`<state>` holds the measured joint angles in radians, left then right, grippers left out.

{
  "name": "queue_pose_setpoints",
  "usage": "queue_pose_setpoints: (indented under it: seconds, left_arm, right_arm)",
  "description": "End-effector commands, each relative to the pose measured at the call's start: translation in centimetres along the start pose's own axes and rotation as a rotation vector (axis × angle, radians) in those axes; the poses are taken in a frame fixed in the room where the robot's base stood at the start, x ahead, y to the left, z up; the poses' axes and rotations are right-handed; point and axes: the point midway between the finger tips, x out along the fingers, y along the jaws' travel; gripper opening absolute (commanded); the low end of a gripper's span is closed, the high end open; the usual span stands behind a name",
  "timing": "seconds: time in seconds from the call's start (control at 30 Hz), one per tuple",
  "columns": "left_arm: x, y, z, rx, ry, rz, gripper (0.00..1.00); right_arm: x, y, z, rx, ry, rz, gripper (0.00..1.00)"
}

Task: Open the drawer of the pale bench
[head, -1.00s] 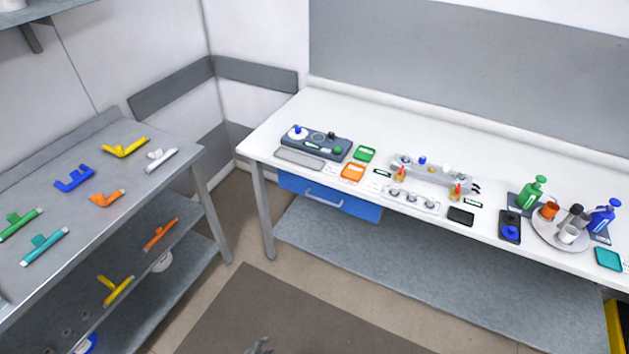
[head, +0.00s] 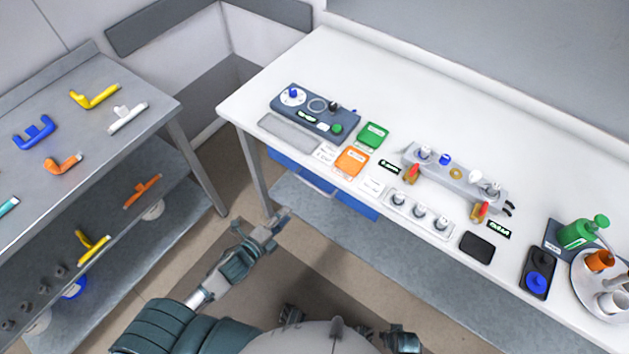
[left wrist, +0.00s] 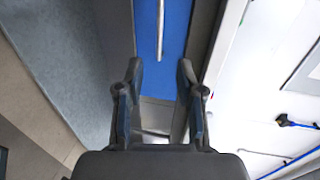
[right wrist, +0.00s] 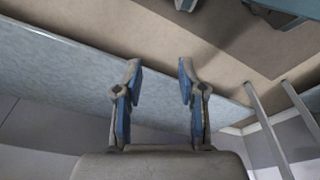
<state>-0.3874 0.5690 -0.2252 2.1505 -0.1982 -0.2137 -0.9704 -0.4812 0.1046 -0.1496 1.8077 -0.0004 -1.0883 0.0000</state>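The pale bench (head: 450,115) has a blue drawer (head: 352,203) under its top at the left end. The drawer front looks flush under the top, partly hidden by the bench edge. Its light bar handle (head: 318,187) faces the aisle. My left gripper (head: 280,222) is in front of and left of the drawer, apart from the handle. In the left wrist view it is open and empty (left wrist: 160,70), with the blue drawer front (left wrist: 178,70) and the handle (left wrist: 160,25) ahead between its fingers. My right gripper (right wrist: 160,70) is open and empty, with the floor and a grey surface beyond it.
A grey control box (head: 315,112), a green block (head: 372,136), an orange block (head: 352,161) and a grey fixture (head: 455,175) stand on the bench above. The lower shelf (head: 440,270) runs below. A grey shelf table (head: 90,130) stands at left.

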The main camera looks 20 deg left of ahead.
Motion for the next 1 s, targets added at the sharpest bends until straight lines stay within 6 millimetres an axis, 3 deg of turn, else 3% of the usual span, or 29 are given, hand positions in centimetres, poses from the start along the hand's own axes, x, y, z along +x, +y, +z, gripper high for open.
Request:
queue_pose_setpoints:
  seconds: [0.4, 0.6, 0.8, 1.0]
  left_arm:
    - [10.0, 0.1, 0.0, -0.001, -0.002, 0.001, 0.37]
    - [13.7, 0.1, 0.0, -0.002, -0.001, 0.001, 0.37]
    - [15.6, 0.1, 0.0, -0.001, -0.001, 0.002, 0.37]
    - [15.9, 0.1, 0.0, -0.001, -0.001, 0.003, 0.37]
  right_arm:
    - [-2.5, 0.3, -1.3, 0.003, 0.014, 0.002, 0.4]
    - [-4.0, 0.3, -1.6, 0.005, 0.016, 0.003, 0.4]
    - [-5.0, 0.3, -1.9, 0.006, 0.02, 0.004, 0.4]
    - [-5.1, 0.3, -1.9, 0.006, 0.019, 0.004, 0.4]
